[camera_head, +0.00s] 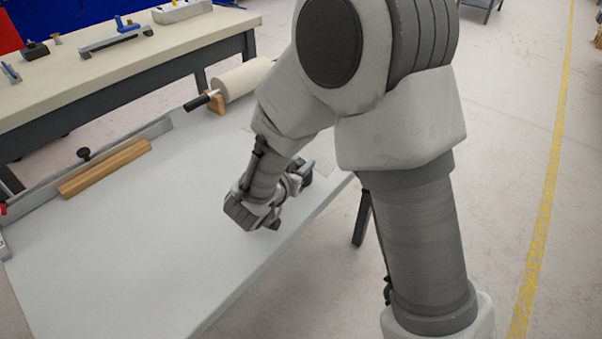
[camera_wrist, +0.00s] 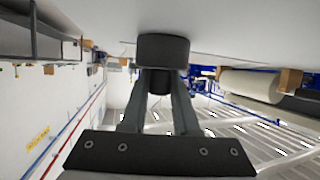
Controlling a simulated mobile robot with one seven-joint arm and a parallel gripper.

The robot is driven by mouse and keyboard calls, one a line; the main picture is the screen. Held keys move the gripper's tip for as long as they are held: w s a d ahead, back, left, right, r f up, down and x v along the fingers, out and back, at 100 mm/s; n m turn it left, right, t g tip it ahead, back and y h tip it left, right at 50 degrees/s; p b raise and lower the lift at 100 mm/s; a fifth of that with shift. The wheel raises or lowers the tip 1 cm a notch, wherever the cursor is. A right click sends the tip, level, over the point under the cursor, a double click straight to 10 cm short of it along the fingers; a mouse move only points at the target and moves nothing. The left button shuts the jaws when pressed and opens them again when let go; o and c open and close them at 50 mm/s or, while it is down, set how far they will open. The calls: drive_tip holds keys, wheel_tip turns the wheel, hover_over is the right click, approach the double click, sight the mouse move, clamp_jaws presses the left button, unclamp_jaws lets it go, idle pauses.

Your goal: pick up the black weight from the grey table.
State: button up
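The black weight (camera_wrist: 163,48) shows in the wrist view as a short dark cylinder with a narrower knob (camera_wrist: 160,83). My gripper (camera_wrist: 161,80) has one finger on each side of the knob, and I see no gap between fingers and knob. It appears shut on it. The weight is right by the pale surface of the grey table (camera_wrist: 225,22); I cannot tell whether it rests on it or is slightly clear. In the head view my gripper is low over the table (camera_head: 130,250) near its right edge, and my arm hides most of that spot.
A wooden bar (camera_head: 105,168) with a black knob behind it lies on the table's left side. A cream roller (camera_head: 243,78) on wooden blocks stands at the back. A workbench (camera_head: 90,85) with tools is behind. The table's front middle is clear.

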drive_tip(key=shift+s+f, duration=0.1)
drive_tip(key=shift+f, duration=0.05)
clamp_jaws()
drive_tip(key=shift+s+f, duration=0.15)
drive_tip(key=shift+f, duration=0.05)
idle(0.5)
drive_tip(key=shift+r, duration=0.1)
